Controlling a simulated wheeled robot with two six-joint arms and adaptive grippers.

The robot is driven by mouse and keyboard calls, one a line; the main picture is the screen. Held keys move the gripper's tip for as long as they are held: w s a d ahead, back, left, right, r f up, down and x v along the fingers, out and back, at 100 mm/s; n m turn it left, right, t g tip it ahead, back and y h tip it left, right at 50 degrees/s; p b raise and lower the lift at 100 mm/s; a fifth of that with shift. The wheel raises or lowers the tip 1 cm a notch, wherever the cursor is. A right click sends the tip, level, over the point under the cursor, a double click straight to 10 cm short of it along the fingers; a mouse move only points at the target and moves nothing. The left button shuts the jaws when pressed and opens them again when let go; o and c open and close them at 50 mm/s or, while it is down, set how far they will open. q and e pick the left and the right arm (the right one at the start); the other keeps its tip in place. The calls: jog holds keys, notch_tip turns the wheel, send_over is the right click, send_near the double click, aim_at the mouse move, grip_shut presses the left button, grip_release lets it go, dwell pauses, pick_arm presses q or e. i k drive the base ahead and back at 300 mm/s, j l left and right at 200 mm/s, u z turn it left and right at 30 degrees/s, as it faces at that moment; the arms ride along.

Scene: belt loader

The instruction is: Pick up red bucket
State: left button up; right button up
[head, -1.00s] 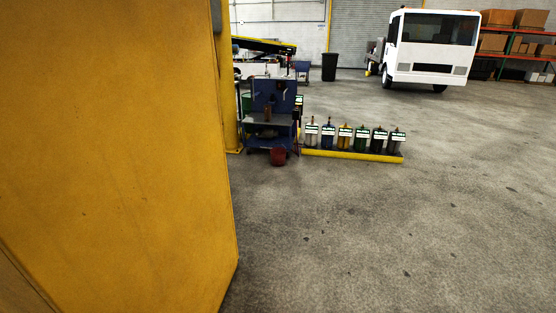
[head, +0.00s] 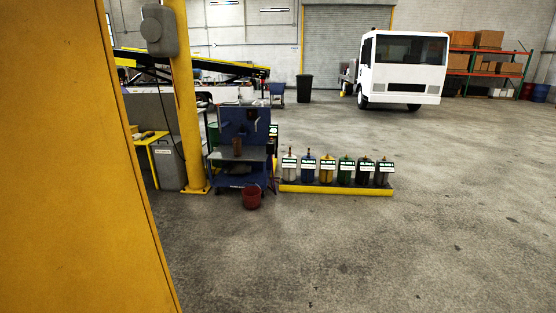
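The red bucket (head: 252,196) stands on the concrete floor in the middle distance, left of the picture's centre. It is right at the front of the blue work cart (head: 238,150), by its lower right side. Neither of my grippers shows in the head view, so I cannot see whether they are open or shut.
A large yellow panel (head: 70,170) fills the left side close to me. A yellow post (head: 186,100) and a grey bin (head: 168,163) stand left of the cart. Several labelled canisters (head: 327,168) line a yellow base (head: 335,189) to the right. Open floor lies ahead, with a white truck (head: 402,68) far back.

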aim_at(252, 194)
jog(key=i, duration=3.4)
jog(key=i+u, duration=0.2)
jog(key=i, duration=0.25)
jog(key=i+l+u, duration=0.25)
jog(key=i, duration=0.2)
jog(key=i+l+u, duration=0.2)
jog(key=i, duration=0.2)
jog(key=i+l+u, duration=0.25)
jog(key=i, duration=0.2)
jog(key=i+l+u, duration=0.65)
